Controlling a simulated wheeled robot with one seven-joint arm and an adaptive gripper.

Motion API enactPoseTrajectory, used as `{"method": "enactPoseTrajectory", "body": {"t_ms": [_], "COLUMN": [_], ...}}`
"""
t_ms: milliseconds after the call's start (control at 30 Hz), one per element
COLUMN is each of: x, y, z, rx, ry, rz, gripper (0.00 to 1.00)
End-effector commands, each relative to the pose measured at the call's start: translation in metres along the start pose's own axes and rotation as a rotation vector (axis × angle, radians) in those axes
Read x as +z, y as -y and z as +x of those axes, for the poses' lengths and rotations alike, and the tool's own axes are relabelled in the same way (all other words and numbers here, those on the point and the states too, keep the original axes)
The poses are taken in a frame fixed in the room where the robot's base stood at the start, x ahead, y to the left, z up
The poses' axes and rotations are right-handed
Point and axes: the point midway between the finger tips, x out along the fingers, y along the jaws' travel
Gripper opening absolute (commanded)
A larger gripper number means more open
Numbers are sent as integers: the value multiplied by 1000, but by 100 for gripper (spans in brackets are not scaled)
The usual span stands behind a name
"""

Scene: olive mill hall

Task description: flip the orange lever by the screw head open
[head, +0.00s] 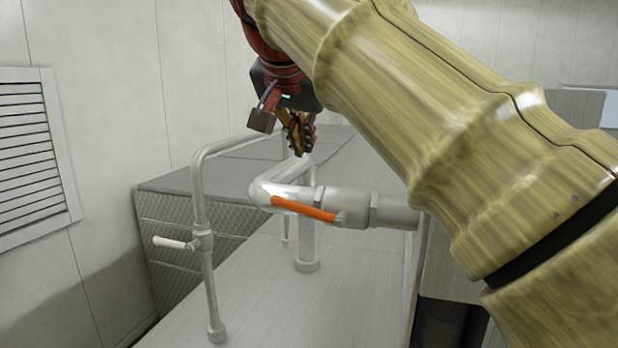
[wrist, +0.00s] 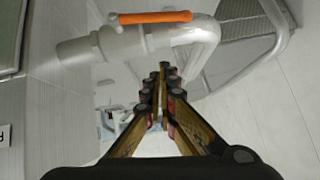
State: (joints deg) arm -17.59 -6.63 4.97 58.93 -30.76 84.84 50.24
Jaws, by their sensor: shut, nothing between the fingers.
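The orange lever (head: 303,208) lies along the thick grey pipe (head: 345,203) in the head view, its right end on a round pivot; its left end reaches towards the pipe's elbow. It also shows in the wrist view (wrist: 155,17), along the pipe at the top. My gripper (head: 299,150) is shut and empty, above and behind the elbow in the head view, apart from the lever. In the wrist view its fingertips (wrist: 164,70) meet below the pipe's bend. I cannot make out the screw head clearly.
A thinner pipe (head: 205,275) with a white lever (head: 170,243) stands to the left. A dark quilted box (head: 165,215) is behind, by the wall. A louvred vent (head: 35,150) is on the left wall. The grey bench top (head: 270,315) is clear in front.

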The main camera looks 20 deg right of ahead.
Motion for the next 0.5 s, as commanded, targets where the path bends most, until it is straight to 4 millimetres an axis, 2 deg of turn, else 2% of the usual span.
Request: {"method": "enactPoseTrajectory", "body": {"t_ms": [167, 500], "x": [0, 0], "y": [0, 0], "z": [16, 80], "rx": [2, 2], "ry": [2, 3], "rz": [8, 7], "gripper": [0, 0]}}
